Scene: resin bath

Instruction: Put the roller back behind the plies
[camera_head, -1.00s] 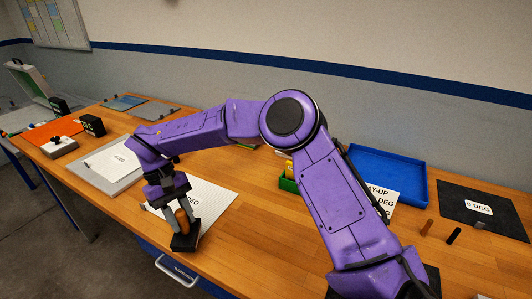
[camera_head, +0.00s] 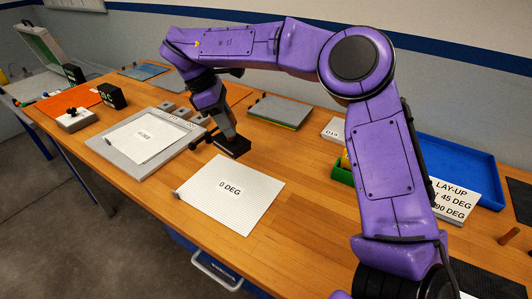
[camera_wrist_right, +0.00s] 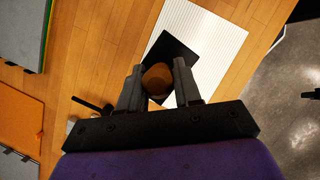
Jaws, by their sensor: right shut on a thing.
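My right gripper (camera_head: 226,134) is shut on an upright brown handle with a flat black block under it, taken here as the roller (camera_head: 231,149). In the right wrist view the brown handle (camera_wrist_right: 157,78) sits between the two fingers, with the black block beyond it. The block is just behind the white 0 DEG ply (camera_head: 228,212) in the head view; I cannot tell whether it touches the table. The wrist view shows the block overlapping the ply's edge (camera_wrist_right: 215,45). A second white ply (camera_head: 143,142) lies on a grey plate to the left. My left gripper is out of view.
A grey sheet stack (camera_head: 280,110) lies behind the gripper. A dark bar (camera_wrist_right: 92,104) lies near it in the wrist view. A blue tray (camera_head: 462,160), green bin (camera_head: 343,170) and lay-up sign (camera_head: 455,200) stand right. Bare wood lies right of the 0 DEG ply.

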